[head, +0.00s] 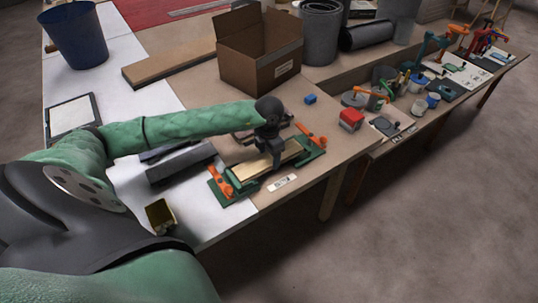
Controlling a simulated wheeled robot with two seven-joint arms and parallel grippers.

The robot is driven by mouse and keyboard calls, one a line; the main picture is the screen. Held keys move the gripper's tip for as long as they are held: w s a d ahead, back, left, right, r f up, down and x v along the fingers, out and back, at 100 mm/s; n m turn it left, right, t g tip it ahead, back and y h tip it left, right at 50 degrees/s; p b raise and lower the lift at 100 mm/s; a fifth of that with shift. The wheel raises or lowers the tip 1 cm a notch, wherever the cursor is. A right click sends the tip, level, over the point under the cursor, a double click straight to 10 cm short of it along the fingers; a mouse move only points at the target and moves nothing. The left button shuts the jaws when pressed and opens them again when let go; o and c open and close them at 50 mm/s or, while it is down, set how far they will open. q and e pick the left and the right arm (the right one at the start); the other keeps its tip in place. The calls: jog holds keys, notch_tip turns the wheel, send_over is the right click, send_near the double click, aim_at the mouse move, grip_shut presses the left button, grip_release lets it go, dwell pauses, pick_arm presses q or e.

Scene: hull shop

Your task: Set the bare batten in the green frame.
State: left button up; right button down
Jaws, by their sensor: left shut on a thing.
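The green frame (238,194) lies near the table's front edge, with orange clamps at its left end (222,180) and right end (312,136). The bare batten (252,168), a pale wooden bar, lies lengthwise over the frame, between the clamps. I cannot tell whether it rests on the frame or is held slightly above it. My left gripper (275,161) comes down from above and is shut on the batten near its middle, hiding part of it. My right gripper is not in view.
A grey bar (182,163) and a brass-coloured block (160,215) lie left of the frame. An open cardboard box (262,62) stands behind it. A red block (351,119) and a small blue block (310,99) lie to the right. A white label (283,183) lies in front.

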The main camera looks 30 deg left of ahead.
pick_arm(q)
jog(key=shift+f+b, duration=0.5)
jog(key=shift+b, duration=0.15)
dwell(0.8)
jog(key=o, duration=1.1)
jog(key=shift+o, duration=0.2)
jog(key=shift+r+p, duration=0.95)
jog(key=shift+r, duration=2.55)
